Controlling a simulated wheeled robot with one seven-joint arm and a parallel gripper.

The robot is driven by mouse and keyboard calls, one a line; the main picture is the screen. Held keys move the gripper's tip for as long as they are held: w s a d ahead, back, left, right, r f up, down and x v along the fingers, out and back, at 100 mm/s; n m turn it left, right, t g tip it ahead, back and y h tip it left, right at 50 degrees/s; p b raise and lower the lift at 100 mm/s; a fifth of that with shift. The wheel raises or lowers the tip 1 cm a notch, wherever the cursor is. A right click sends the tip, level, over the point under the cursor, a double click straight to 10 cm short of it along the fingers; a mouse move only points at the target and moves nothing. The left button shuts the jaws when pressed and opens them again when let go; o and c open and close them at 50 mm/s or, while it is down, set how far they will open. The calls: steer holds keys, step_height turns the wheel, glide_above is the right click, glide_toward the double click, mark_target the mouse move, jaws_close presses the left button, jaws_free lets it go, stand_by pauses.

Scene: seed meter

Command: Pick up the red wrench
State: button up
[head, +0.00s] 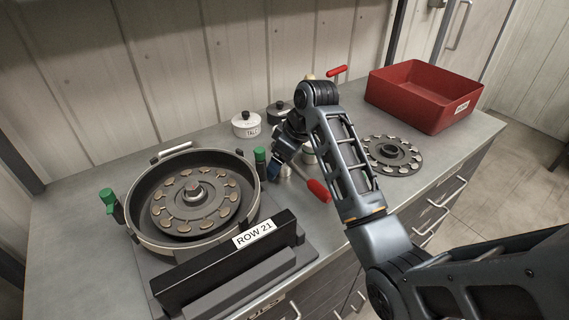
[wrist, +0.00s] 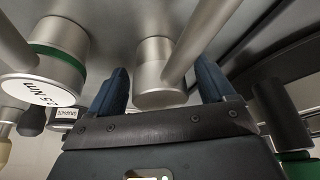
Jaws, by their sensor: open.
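A wrench with a red grip (head: 318,190) lies on the bench, its silver shaft running back toward my gripper (head: 279,170). A second red grip (head: 336,71) shows farther back, behind my arm. In the wrist view, my gripper (wrist: 161,85) is open, with one blue finger on each side of a silver cylindrical head (wrist: 155,72). A silver shaft (wrist: 205,35) runs from this head to the upper right; its red grip is out of that view. I cannot tell whether the fingers touch the head. My arm hides part of the tools in the head view.
A silver head with a green band (wrist: 58,62) and a 25 NM label stands left of the fingers. A round seed meter (head: 150,236) with green knobs and a black ROW 21 bar (head: 205,262) are at left. A seed disc (head: 405,166) and a red bin (head: 415,105) are at right.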

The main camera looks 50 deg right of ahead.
steer(key=shift+f, duration=0.1)
steer(key=c, duration=1.5)
